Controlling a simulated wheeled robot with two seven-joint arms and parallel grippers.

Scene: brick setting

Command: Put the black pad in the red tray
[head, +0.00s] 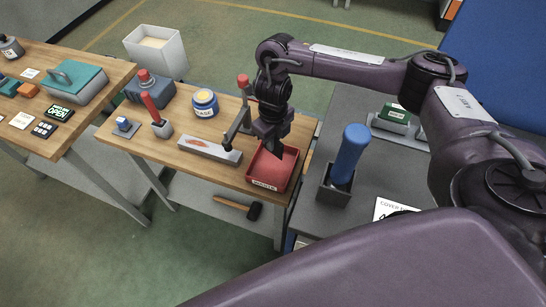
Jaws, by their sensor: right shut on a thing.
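The red tray (252,180) sits at the right end of the wooden bench, with a small label on its front wall. My right gripper (271,143) points down over the back part of the tray. It is shut on a dark piece that I take to be the black pad; it blends with the dark fingers, so its outline is hard to make out. I cannot tell whether the piece touches the tray floor. The visible front of the tray is empty. My left gripper is not in view.
A grey sharpening stone (209,150) and a red-topped clamp-like tool (243,82) are left of the tray. A blue-handled tool in a dark holder (335,185) stands to the right on the grey table.

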